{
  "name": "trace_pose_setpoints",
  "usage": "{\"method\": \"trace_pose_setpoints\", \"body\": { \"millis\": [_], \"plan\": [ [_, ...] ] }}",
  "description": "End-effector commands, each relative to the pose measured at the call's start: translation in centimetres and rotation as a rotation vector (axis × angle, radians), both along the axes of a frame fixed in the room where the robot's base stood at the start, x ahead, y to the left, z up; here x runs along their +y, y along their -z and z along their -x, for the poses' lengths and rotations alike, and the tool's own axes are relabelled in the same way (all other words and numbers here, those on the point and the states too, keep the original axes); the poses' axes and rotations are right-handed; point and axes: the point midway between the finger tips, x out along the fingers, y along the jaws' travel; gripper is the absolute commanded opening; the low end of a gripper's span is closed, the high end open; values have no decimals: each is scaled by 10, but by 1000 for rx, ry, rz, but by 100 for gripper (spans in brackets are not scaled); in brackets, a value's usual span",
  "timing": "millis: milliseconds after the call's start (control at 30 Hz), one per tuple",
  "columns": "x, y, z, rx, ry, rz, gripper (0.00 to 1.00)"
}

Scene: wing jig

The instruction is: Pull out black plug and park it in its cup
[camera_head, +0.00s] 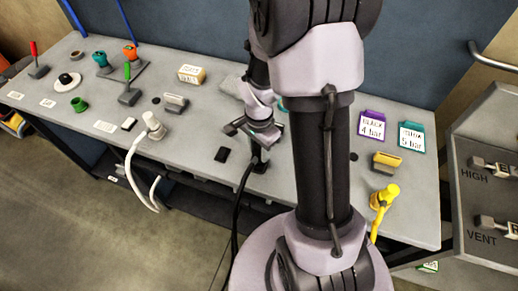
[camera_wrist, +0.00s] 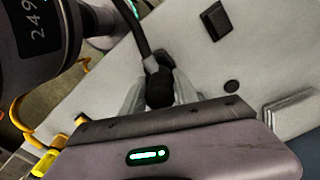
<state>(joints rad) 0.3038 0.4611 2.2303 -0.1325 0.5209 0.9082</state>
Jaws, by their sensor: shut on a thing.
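The black plug (camera_wrist: 160,86) is between the fingers of my gripper (camera_wrist: 158,95) in the wrist view, and the fingers are shut on it. In the head view the plug (camera_head: 259,166) shows below my gripper (camera_head: 256,145), close to the grey bench top. Its black hose (camera_head: 241,198) hangs down over the front edge of the bench. The hose (camera_wrist: 136,30) runs up and away in the wrist view. The plug's lower end is hidden, so I cannot tell whether it is seated or lifted. I cannot pick out its cup.
A white plug (camera_head: 153,126) and a yellow plug (camera_head: 383,196) stand on the bench (camera_head: 195,139) with hoses hanging down. Purple (camera_head: 371,125) and teal (camera_head: 411,137) signs stand at right. My arm hides the bench's middle.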

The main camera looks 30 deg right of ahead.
Motion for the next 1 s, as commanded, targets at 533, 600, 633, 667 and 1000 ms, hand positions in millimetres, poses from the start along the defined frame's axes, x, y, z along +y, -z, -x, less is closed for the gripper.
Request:
{"method": "trace_pose_setpoints", "body": {
  "millis": [533, 600, 633, 667, 1000],
  "plan": [
    [0, 12, 0, 0, 0, 0, 0],
    [0, 13, 0, 0, 0, 0, 0],
    [0, 14, 0, 0, 0, 0, 0],
    [0, 14, 0, 0, 0, 0, 0],
    [0, 21, 0, 0, 0, 0, 0]
  ]
}}
